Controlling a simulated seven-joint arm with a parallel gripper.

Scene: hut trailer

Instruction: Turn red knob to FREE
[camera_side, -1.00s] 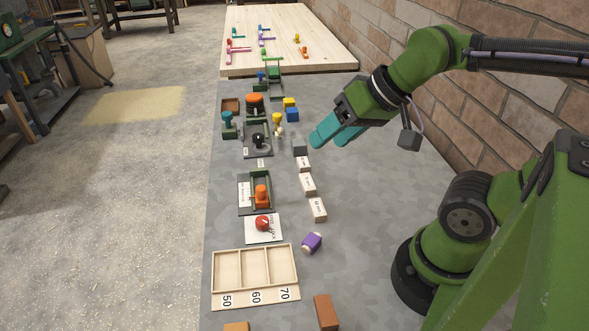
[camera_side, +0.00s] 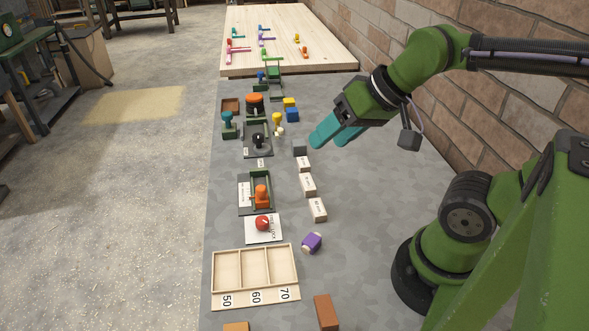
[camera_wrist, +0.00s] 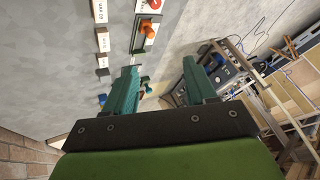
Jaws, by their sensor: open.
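The red knob (camera_side: 262,223) sits on a white plate (camera_side: 277,236) with dark lettering, too small to read, on the grey table. In the wrist view the red knob (camera_wrist: 155,4) shows at the top edge, partly cut off. My gripper (camera_side: 330,138) is open and empty, with teal fingers. It hangs above the table's right side, well behind the knob in the side view and apart from it. In the wrist view my gripper's fingers (camera_wrist: 160,75) are spread wide with nothing between them.
An orange handle in a green frame (camera_side: 268,178) stands just behind the knob plate. White labelled blocks (camera_side: 307,185) lie to the right. A purple piece (camera_side: 312,243) and a wooden tray (camera_side: 228,251) are in front. A brick wall (camera_side: 500,100) borders the right.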

